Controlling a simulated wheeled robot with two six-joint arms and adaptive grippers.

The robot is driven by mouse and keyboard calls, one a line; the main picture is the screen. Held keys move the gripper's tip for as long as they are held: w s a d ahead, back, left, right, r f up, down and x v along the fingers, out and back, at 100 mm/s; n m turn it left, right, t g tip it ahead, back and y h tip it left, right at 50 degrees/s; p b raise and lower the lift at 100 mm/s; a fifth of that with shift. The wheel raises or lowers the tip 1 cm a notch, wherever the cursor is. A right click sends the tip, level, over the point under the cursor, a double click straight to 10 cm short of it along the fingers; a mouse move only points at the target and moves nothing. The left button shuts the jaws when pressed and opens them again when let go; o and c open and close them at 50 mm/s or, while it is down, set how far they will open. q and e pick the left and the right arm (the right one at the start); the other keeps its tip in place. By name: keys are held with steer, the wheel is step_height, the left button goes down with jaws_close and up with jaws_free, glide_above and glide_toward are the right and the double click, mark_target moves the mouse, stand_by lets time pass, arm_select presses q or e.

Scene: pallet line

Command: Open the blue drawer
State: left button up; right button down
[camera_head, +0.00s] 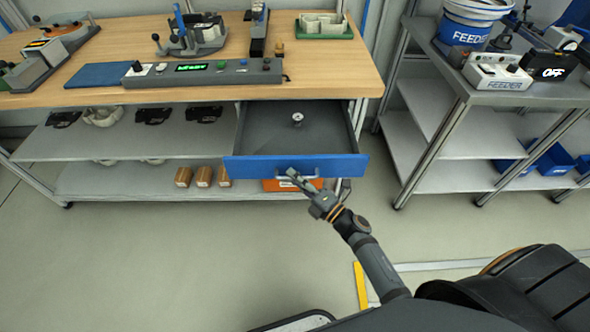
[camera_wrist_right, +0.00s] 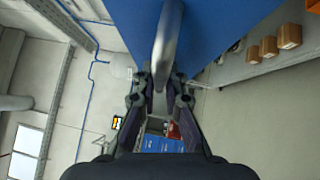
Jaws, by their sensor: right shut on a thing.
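The blue drawer (camera_head: 340,166) is pulled out from under the wooden workbench, and its grey inside shows with a small round metallic item (camera_head: 297,119) in it. My right gripper (camera_head: 290,176) is at the middle of the drawer front, shut on its handle (camera_head: 312,172). In the right wrist view the handle (camera_wrist_right: 167,45) runs down between the two fingers (camera_wrist_right: 160,85), with the blue front (camera_wrist_right: 215,30) beside it. My left gripper is not in view.
The workbench top (camera_head: 330,80) holds a control panel (camera_head: 203,72), a blue mat (camera_head: 97,76) and fixtures. Brown boxes (camera_head: 203,177) sit on the lower shelf left of the drawer. A grey rack (camera_head: 470,130) stands at the right. The floor (camera_head: 150,250) in front is clear.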

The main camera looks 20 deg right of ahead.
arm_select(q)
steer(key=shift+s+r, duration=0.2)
arm_select(e)
steer(key=shift+s+a, duration=0.25)
steer(key=shift+s, duration=0.55)
steer(key=c, duration=1.7)
jaws_free()
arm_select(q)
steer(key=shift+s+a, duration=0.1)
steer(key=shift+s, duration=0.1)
arm_select(e)
steer(key=v, duration=1.2)
